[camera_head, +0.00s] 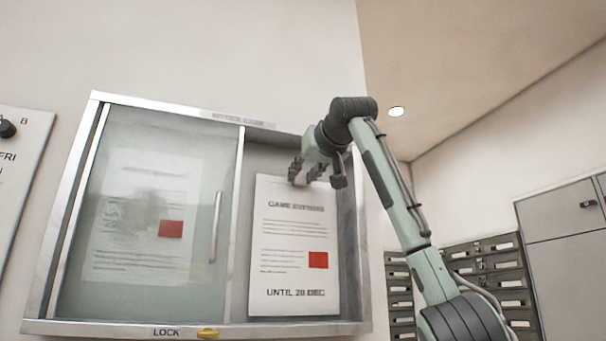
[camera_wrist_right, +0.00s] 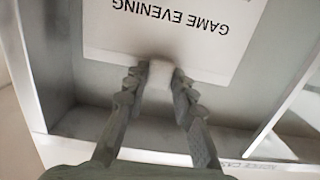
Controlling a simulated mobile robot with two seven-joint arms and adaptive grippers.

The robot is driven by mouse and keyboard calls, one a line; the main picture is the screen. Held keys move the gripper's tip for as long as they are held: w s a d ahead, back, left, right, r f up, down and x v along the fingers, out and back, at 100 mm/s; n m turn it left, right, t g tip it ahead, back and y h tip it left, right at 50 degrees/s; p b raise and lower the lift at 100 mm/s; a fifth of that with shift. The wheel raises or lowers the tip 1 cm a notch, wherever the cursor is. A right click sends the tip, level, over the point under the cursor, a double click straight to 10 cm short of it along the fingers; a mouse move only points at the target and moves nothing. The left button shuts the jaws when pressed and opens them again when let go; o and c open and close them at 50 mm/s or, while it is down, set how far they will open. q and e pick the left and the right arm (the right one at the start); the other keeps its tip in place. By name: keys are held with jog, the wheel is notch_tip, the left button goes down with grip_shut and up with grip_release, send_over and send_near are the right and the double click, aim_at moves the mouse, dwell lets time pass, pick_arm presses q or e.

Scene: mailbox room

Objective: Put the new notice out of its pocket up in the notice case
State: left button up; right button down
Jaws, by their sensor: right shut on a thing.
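The white notice headed "GAME EVENING" (camera_head: 290,240) has a red square and "UNTIL 20 DEC" at its foot. It is upright in the open right half of the notice case (camera_head: 200,330), against or close to the back panel; I cannot tell if it touches. My right gripper (camera_head: 308,178) is at its top edge, shut on a small white piece at the notice's top middle. In the right wrist view, the fingers (camera_wrist_right: 158,75) close around that piece, with the notice (camera_wrist_right: 200,40) upside down beyond them. My left gripper is not in view.
A glass door (camera_head: 150,220) with a vertical handle (camera_head: 215,228) covers the case's left half; a blurred sheet with a red square (camera_head: 171,229) shows behind it. Mailboxes (camera_head: 490,280) stand at right.

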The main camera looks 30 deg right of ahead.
jog(key=shift+w, duration=0.55)
dwell(0.4)
jog(key=c, duration=1.3)
grip_release()
jog(key=shift+s+r, duration=0.1)
jog(key=shift+s, duration=0.1)
jog(key=shift+o, duration=0.6)
jog(key=shift+w+d, duration=0.1)
